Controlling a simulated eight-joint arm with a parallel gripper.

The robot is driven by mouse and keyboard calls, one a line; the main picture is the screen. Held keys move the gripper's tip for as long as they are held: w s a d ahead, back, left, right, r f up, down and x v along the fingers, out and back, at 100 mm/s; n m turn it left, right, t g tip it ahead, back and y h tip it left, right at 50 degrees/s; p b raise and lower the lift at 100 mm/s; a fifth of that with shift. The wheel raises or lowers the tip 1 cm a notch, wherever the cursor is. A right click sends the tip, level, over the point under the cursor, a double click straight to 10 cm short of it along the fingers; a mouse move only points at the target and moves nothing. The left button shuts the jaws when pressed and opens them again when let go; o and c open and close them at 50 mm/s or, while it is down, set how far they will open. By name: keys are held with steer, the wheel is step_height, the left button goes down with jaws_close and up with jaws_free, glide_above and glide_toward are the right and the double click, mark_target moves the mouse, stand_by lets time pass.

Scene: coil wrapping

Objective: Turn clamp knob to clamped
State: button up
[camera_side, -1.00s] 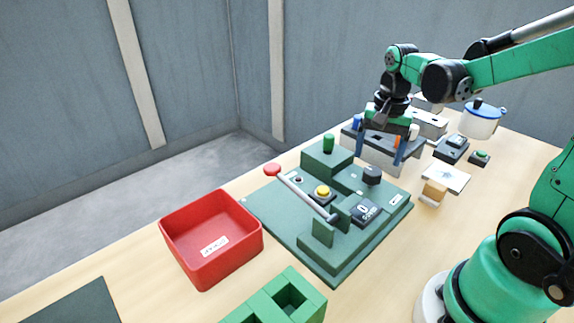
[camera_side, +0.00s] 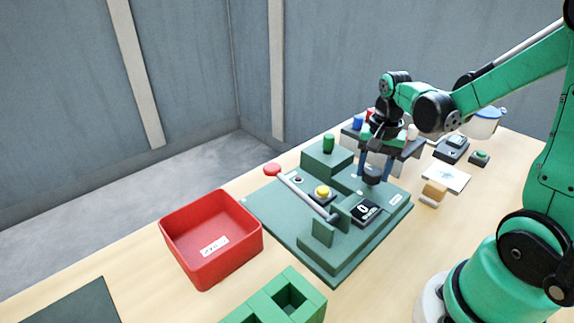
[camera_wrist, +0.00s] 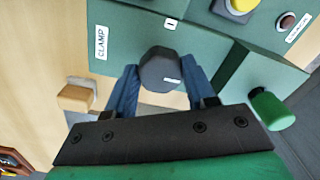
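The clamp knob (camera_side: 372,174) is a dark, many-sided knob on the right rear of the green fixture (camera_side: 335,262). In the wrist view the knob (camera_wrist: 160,70) is near the middle, with a CLAMP label (camera_wrist: 101,43) to its left and a small white mark (camera_wrist: 172,25) beyond it. My gripper (camera_side: 375,166) points down at the knob. Its two blue fingers stand on either side of the knob in the wrist view (camera_wrist: 162,82). The fingers are apart; any contact with the knob is hard to make out.
A red bin (camera_side: 190,262) stands left. A rack (camera_side: 408,147) is behind my gripper; a white pot (camera_side: 482,124) is at the back right.

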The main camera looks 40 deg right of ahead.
steer(key=shift+n, duration=0.4)
jaws_close()
steer(key=n, duration=0.8)
steer(key=shift+d+n, duration=0.1)
steer(key=shift+n, duration=0.2)
steer(key=n, duration=0.4)
steer(key=shift+d+n, duration=0.1)
steer(key=shift+n, duration=2.1)
steer(key=o, duration=1.2)
jaws_free()
